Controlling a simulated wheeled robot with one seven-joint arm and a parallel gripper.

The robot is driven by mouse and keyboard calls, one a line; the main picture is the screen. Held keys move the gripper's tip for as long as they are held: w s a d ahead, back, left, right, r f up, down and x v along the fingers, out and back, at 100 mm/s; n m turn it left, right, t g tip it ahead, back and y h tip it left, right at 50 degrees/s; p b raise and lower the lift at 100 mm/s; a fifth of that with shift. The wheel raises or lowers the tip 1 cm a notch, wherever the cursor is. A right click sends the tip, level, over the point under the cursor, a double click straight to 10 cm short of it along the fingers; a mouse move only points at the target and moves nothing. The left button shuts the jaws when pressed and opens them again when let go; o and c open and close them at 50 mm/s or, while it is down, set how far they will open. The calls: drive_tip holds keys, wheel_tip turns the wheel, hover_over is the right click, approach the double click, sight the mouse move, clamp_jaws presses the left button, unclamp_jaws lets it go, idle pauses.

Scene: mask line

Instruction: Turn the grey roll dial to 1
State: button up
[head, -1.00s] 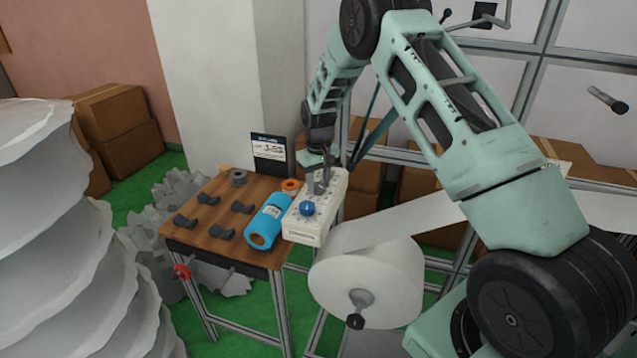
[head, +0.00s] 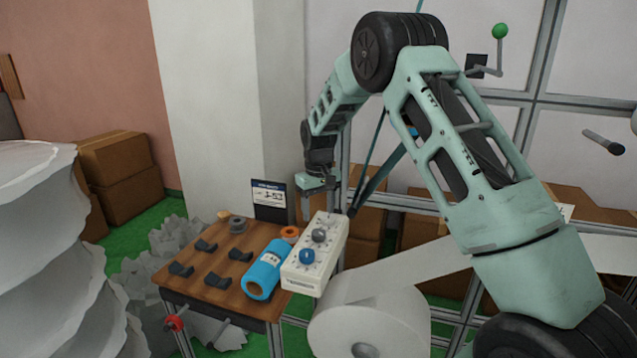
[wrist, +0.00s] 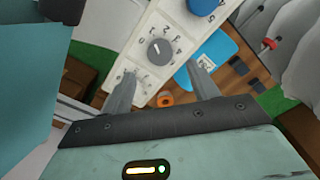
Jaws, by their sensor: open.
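The white control box (head: 301,281) stands at the right end of the wooden table. Its blue dial (head: 307,256) is at the near end and its grey dial (head: 319,236) is behind it. In the wrist view the grey dial (wrist: 159,51) shows a white pointer mark slanting to the upper left; the printed numbers around it are too small to read surely. My gripper (head: 320,203) is open and empty above the far end of the box, apart from the dials. In the wrist view its fingers (wrist: 163,72) are spread below the grey dial, with nothing between them touching.
A blue cylinder (head: 264,271) lies left of the box. Several dark hooked pieces (head: 217,281), an orange ring (head: 289,233) and a grey ring (head: 238,224) are on the table (head: 200,293). A small sign (head: 269,197) stands behind. A large white roll (head: 365,325) is at the front right.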

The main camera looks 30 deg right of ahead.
wheel_tip(320, 180, up, 11)
drive_tip(key=b, duration=0.2)
drive_tip(key=shift+f, duration=0.15)
idle(0.3)
drive_tip(key=s+a+f+n+y+b, duration=0.1)
drive_tip(key=s+a+n, duration=0.1)
drive_tip(key=s+a, duration=0.9)
drive_tip(key=s+a+f+n+b, duration=0.1)
drive_tip(key=s+a+n, duration=0.2)
drive_tip(key=s+a, duration=0.75)
drive_tip(key=s+a+f+n, duration=0.1)
drive_tip(key=s+a+f, duration=0.1)
drive_tip(key=s, duration=0.7)
drive_tip(key=s+a+f+n, duration=0.2)
drive_tip(key=s+a, duration=0.3)
drive_tip(key=s, duration=0.4)
drive_tip(key=shift+f, duration=0.65)
drive_tip(key=shift+s, duration=0.1)
